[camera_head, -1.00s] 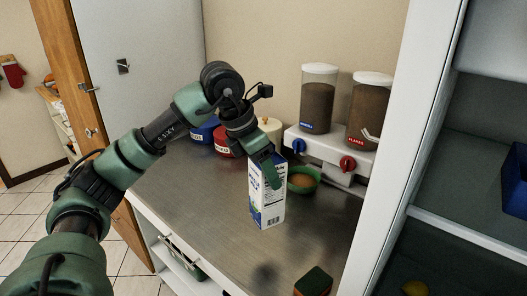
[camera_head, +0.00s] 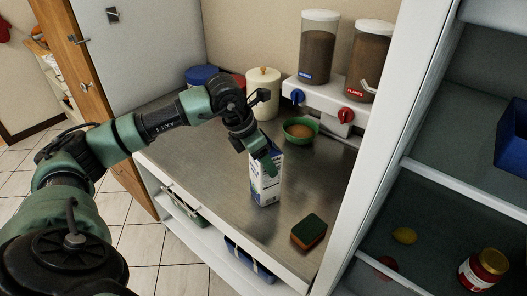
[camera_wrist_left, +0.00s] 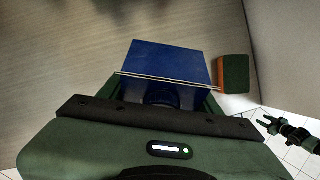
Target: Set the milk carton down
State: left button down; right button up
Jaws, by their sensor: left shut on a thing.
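The white and blue milk carton (camera_head: 264,188) is upright over the front part of the metal counter in the head view. My left gripper (camera_head: 270,160) is shut on its upper part, coming from above and left. In the left wrist view the carton's blue face (camera_wrist_left: 165,62) lies between the fingers of my left gripper (camera_wrist_left: 165,95). I cannot tell whether its base touches the counter.
A green and orange sponge (camera_head: 309,232) lies right of the carton. A green bowl (camera_head: 299,130) stands behind it, near a cereal dispenser (camera_head: 322,90). A cream canister (camera_head: 263,95) is at the back. A white cabinet wall (camera_head: 385,150) bounds the counter on the right.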

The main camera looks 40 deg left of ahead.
pick_arm(q)
jog(key=shift+w+r, duration=0.1)
jog(key=shift+r, duration=0.1)
jog(key=shift+f, duration=0.15)
jog(key=shift+c, duration=1.6)
grip_release()
jog(key=b+v, duration=0.2)
jog(key=v, duration=1)
